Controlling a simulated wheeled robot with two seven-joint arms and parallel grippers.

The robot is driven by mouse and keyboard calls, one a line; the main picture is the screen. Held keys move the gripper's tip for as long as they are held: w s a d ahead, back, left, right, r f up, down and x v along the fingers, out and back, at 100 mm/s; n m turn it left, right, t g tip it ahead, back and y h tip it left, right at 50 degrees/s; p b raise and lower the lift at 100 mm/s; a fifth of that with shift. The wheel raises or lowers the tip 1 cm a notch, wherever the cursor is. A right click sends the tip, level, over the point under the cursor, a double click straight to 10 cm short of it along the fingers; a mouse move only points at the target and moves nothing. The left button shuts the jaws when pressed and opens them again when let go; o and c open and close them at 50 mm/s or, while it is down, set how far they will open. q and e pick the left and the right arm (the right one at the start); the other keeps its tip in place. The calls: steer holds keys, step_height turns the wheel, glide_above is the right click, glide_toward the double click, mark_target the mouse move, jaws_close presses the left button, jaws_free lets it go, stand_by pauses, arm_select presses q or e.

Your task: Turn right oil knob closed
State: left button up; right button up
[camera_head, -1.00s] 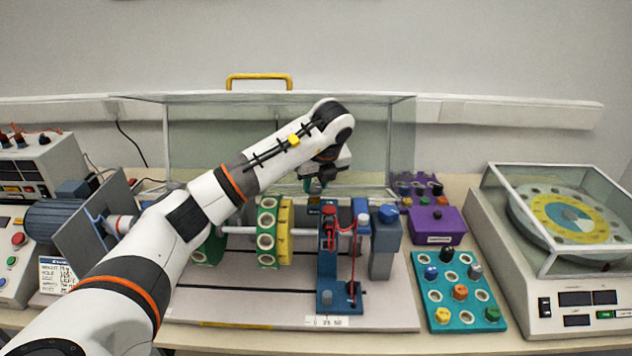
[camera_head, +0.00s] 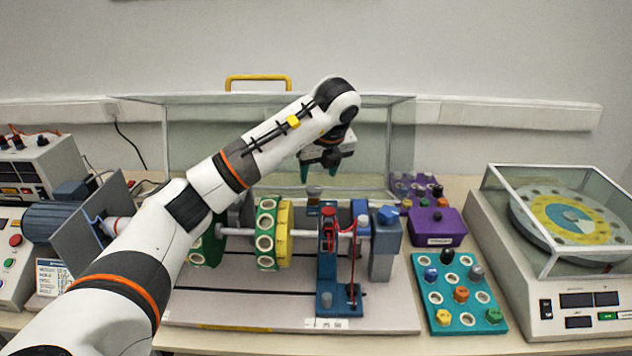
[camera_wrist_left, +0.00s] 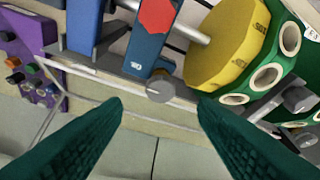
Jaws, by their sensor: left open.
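A round grey knob (camera_wrist_left: 160,88), which looks like the right oil knob, sits at the end of the right blue bearing stand (camera_wrist_left: 150,45) in the left wrist view. In the head view the knob (camera_head: 314,193) shows small behind the stand (camera_head: 327,250). My left gripper (camera_head: 319,174) is open and empty, above and apart from the knob. In the wrist view its green fingers (camera_wrist_left: 160,106) lie either side of the knob, without visible contact. Whether the knob is closed cannot be told. My right gripper is not in view.
A red part (camera_head: 328,212) tops the stand. A yellow and green disc (camera_head: 268,233) is on the shaft to its left, and a blue-grey post (camera_head: 384,245) stands right. The clear cover (camera_head: 400,135) is behind. A purple box (camera_head: 436,226) and teal tray (camera_head: 420,268) lie right.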

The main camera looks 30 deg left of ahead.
arm_select(q)
steer(key=p+v, duration=0.1)
steer(key=v, duration=0.6)
steer(key=shift+p, duration=0.3)
